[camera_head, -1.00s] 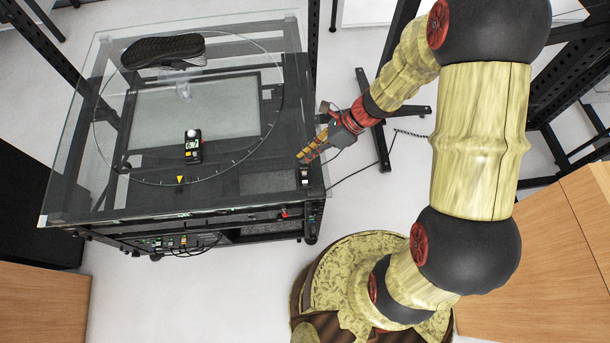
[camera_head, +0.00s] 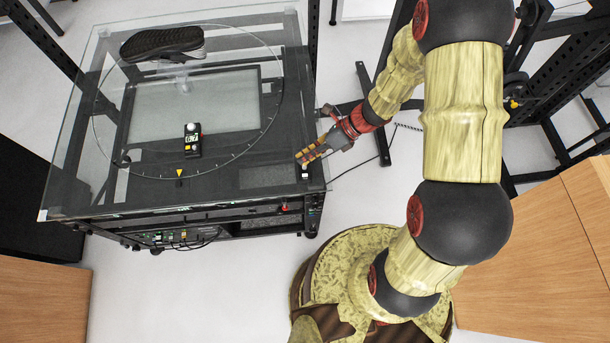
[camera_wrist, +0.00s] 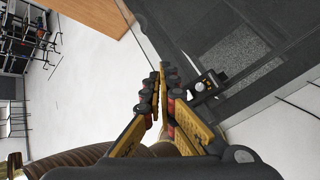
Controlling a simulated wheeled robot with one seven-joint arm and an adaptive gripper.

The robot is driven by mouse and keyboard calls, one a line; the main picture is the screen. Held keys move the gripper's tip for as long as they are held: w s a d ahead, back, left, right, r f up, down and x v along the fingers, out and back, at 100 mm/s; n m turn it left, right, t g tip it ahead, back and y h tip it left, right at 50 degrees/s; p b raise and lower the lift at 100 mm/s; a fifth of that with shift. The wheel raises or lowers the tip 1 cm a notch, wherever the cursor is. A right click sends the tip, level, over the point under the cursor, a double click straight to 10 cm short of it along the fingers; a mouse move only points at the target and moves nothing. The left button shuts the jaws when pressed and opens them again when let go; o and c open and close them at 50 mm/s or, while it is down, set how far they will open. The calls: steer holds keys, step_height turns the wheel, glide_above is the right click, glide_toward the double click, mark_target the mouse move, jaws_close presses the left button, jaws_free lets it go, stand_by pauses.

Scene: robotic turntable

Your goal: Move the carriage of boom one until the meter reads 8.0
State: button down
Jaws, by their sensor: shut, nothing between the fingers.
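The handheld meter (camera_head: 192,142) is black with a white dome and stands on the glass turntable (camera_head: 70,195). Its small display looks like 6.7, but the digits are too small to be sure. My gripper (camera_head: 301,158) is shut and empty at the table's right front corner, just above a small dark control box (camera_head: 305,173) with a light patch. In the wrist view, my gripper's fingertips (camera_wrist: 162,78) are together beside that box (camera_wrist: 208,83); contact is unclear. I cannot surely identify boom one or its carriage. A dark post with a yellow knob (camera_head: 513,103) shows at right.
A dark shoe (camera_head: 162,43) lies on the back of the glass. A yellow pointer (camera_head: 179,173) sits at the dial's front. Black uprights and a floor stand (camera_head: 370,120) are behind my arm. Wooden cabinets (camera_head: 545,240) stand at right. White floor is open before the table.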

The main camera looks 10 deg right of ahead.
steer(key=b, duration=0.4)
glide_above(305, 173)
step_height(305, 173, down, 5)
steer(key=shift+s+f, duration=0.1)
steer(key=shift+f+b, duration=0.55)
steer(key=shift+f, duration=0.35)
steer(key=shift+f, duration=0.1)
steer(key=shift+f, duration=0.3)
stand_by(0.3)
steer(key=shift+f, duration=0.4)
stand_by(0.6)
steer(key=shift+r, duration=0.1)
steer(key=shift+r+p, duration=0.6)
steer(key=shift+r, duration=0.15)
